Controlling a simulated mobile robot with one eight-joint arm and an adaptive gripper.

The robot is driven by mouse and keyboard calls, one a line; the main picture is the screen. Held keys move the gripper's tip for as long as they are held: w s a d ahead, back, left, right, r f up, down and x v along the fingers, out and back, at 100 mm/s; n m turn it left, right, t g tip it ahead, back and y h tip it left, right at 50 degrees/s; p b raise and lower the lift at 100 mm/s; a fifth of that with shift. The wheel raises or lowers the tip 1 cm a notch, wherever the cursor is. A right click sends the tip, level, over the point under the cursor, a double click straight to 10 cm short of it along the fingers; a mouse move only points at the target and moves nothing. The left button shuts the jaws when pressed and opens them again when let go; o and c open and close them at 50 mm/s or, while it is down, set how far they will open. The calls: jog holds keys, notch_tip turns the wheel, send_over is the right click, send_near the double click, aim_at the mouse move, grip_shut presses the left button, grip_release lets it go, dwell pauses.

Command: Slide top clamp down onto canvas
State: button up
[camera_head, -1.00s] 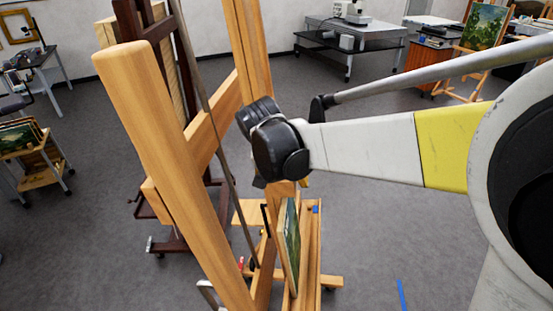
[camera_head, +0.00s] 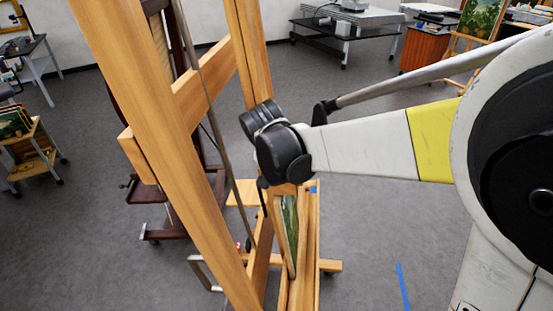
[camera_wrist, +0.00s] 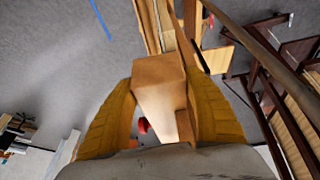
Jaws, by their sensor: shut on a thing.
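The wooden easel (camera_head: 150,130) stands upright at centre-left in the head view. The canvas (camera_head: 289,232), with a green painted face, stands on its lower part, seen nearly edge-on. My arm reaches in from the right, its dark wrist joint in front of the easel's mast, above the canvas. My gripper (camera_wrist: 163,88) shows in the wrist view with two yellow fingers on either side of a wooden block, the top clamp (camera_wrist: 158,72), and is shut on it. The clamp is hidden behind my wrist in the head view. I cannot tell the gap between clamp and canvas.
A thin metal rod (camera_head: 208,95) runs alongside the easel. A dark wooden easel (camera_head: 185,205) stands close behind. A small cart (camera_head: 35,150) with paintings is at left, and a black table (camera_head: 345,40) at the back. Grey floor (camera_head: 390,225) is open at right.

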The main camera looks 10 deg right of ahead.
jog(key=shift+f, duration=0.25)
jog(key=o, duration=1.4)
jog(key=shift+r, duration=0.1)
jog(key=v, duration=1.2)
jog(key=s+d+f+t+y+b, duration=0.1)
jog(key=s+d+f+b, duration=0.3)
jog(key=f+b, duration=0.3)
jog(key=s+d+f+n+t+b, duration=0.1)
jog(key=s+d+f+b, duration=0.3)
jog(key=s+f+b, duration=0.3)
jog(key=s+d+f+n+t+y+b, duration=0.1)
jog(key=s+d+f+b, duration=0.4)
jog(key=f, duration=0.8)
jog(key=shift+s+d+f+y+b, duration=0.1)
jog(key=shift+s+f+y+b, duration=0.2)
jog(key=shift+b, duration=1)
